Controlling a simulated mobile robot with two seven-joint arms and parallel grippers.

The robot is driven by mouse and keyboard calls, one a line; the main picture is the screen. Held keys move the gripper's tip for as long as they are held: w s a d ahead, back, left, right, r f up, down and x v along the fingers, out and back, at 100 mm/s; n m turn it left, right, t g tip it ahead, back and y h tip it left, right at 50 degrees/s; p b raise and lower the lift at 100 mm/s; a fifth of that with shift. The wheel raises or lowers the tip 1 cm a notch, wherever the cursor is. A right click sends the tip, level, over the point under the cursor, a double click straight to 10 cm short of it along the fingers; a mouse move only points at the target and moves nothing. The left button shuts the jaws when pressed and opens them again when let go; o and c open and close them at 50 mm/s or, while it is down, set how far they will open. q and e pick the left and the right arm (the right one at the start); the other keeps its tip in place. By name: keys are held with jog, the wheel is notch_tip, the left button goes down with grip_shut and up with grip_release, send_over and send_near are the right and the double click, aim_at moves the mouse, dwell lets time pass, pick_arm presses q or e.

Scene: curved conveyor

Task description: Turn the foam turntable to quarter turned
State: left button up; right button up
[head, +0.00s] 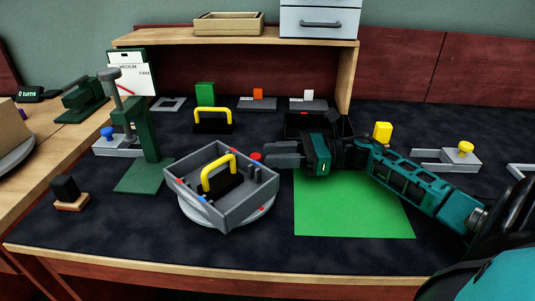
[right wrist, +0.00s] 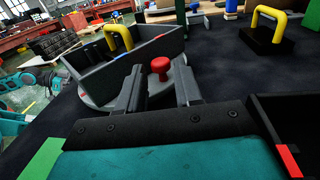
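A round light-grey turntable (head: 262,212) stands mid-table in the head view. It bears a grey open tray (head: 238,215) with red and blue marks on its rim, set at an angle. A black block with a yellow handle (head: 219,172) stands inside the tray. A red knob (head: 256,156) sits at the turntable's far right side. My right gripper (head: 266,154) is open beside the knob. In the right wrist view the knob (right wrist: 160,68) shows between and just beyond the two finger tips, with no clear contact. My left gripper is out of view.
A green mat (head: 350,215) lies right of the tray. A green post stand (head: 145,150) stands to its left. Another grey disc (head: 18,158) bearing a brown block is at the left edge. A display (head: 28,94) reads "0 turns". A second yellow-handled block (head: 212,120) stands behind.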

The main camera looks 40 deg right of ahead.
jog(key=v, duration=1)
jog(key=shift+s+d+p, duration=0.15)
jog(key=shift+d+p, duration=0.05)
jog(key=shift+p, duration=0.15)
jog(key=shift+r, duration=0.1)
jog(key=shift+c, duration=0.3)
